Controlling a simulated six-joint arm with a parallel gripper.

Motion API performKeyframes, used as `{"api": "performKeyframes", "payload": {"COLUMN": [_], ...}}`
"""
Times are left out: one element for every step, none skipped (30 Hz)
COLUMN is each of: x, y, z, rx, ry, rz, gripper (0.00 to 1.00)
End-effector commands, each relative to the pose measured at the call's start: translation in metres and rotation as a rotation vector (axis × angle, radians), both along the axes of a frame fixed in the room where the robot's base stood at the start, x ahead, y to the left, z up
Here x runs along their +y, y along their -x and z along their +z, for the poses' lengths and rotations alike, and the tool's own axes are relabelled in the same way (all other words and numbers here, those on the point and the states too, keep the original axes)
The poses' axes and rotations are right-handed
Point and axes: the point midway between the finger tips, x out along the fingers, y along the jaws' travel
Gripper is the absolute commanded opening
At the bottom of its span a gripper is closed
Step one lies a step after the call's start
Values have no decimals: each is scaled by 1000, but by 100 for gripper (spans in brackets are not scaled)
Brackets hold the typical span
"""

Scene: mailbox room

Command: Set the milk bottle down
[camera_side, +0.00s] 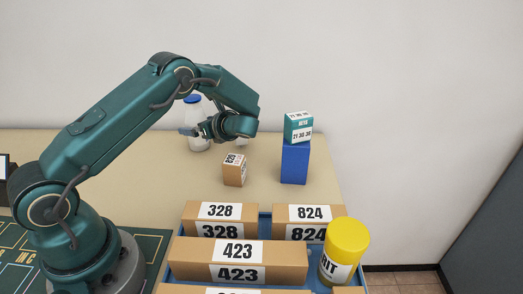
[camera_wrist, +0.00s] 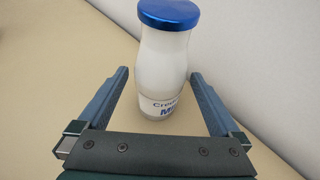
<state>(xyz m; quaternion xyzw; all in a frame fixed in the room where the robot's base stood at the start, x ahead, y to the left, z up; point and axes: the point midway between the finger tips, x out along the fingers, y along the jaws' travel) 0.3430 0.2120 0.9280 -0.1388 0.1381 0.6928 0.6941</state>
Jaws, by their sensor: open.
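The milk bottle (camera_wrist: 165,65) is white with a blue cap and a label with blue print. It stands upright on the beige table, near the back wall. In the side view the bottle (camera_side: 197,112) is partly hidden behind my gripper (camera_side: 192,131). In the wrist view my gripper (camera_wrist: 158,88) is open, with one finger on each side of the lower bottle. Gaps show between the bottle and both fingers.
A small brown box (camera_side: 234,170) stands in front of my gripper. A teal box (camera_side: 298,127) sits on a blue block (camera_side: 295,163) to the right.

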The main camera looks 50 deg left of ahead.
Motion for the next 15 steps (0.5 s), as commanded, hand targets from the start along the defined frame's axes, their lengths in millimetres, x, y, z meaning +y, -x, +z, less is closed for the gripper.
{"api": "performKeyframes", "payload": {"x": [-11,-17,-25,-31,-38,-46,-51,-57,-63,-68,-72,-78,-81,-84,-87], "y": [-1,-1,-2,-2,-1,-1,-1,-1,-1,-1,-1,-1,-1,-1,-1], "z": [5,7,11,13,16,19,22,24,27,28,30,32,34,35,36], "rx": [-1,-1,-3,-3,-2,-2,-2,-3,-2,-1,-2,-2,-3,-2,-1], "ry": [-1,0,-1,-1,0,0,-1,0,-1,0,0,-1,-1,-1,0], "rz": [-6,-6,-6,-7,-6,-8,-6,-6,-6,-6,-4,-5,-4,-2,-3], "gripper": [100,100,100,100,100,100,100,100,100,100,100,100,100,100,100]}}
